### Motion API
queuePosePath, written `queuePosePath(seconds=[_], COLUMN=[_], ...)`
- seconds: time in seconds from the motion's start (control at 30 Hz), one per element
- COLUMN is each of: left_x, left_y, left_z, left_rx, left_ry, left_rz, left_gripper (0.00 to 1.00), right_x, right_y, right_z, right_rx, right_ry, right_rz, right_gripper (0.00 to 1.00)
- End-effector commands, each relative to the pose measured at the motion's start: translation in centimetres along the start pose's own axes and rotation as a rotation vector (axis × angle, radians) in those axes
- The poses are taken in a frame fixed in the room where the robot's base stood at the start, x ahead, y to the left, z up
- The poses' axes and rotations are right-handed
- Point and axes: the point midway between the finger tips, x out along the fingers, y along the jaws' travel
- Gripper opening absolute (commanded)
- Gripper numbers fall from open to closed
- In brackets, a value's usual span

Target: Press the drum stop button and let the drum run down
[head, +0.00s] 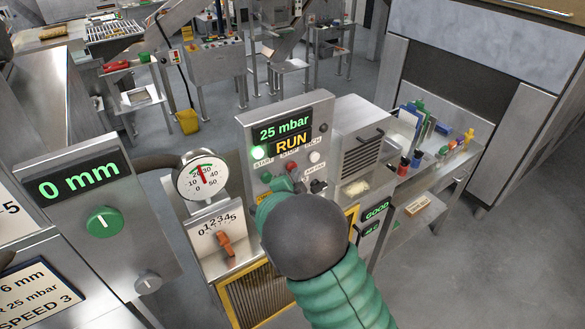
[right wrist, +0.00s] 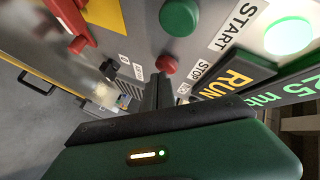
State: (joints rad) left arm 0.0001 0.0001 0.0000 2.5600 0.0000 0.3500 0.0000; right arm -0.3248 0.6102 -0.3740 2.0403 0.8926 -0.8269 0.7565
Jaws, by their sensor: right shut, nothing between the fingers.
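The drum control panel (head: 240,140) stands at the middle of the head view, with a display reading 25 mbar and RUN. Its START lamp (head: 258,153) glows green. The red stop button (right wrist: 166,64) shows in the right wrist view, beside the STOP label (right wrist: 201,71) and below the green button (right wrist: 180,17). My right gripper (right wrist: 162,88) is shut and empty, its fingertips pointing at the red button and very close to it. I cannot tell whether they touch. In the head view my arm and wrist hide the lower panel. My left gripper is not in view.
A pressure dial (head: 202,176) and an orange lever (head: 225,244) sit left of the panel. A grey box (head: 204,252) reading 0 mm with a green knob is further left. A side bench (head: 402,180) with coloured items stands right. Open floor lies at lower right.

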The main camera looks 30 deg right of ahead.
Motion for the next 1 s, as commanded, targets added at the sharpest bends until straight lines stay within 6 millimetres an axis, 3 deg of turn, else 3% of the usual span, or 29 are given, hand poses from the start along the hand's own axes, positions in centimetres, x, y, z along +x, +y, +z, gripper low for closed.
queuePosePath(seconds=[1.0], left_x=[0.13], left_y=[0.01], left_z=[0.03], left_rx=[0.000], left_ry=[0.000], left_rz=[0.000], left_gripper=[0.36], right_x=[0.67], right_y=[-0.49], right_z=[0.47], right_rx=[-0.001], right_ry=[0.004], right_rz=[0.001], right_gripper=[0.00])
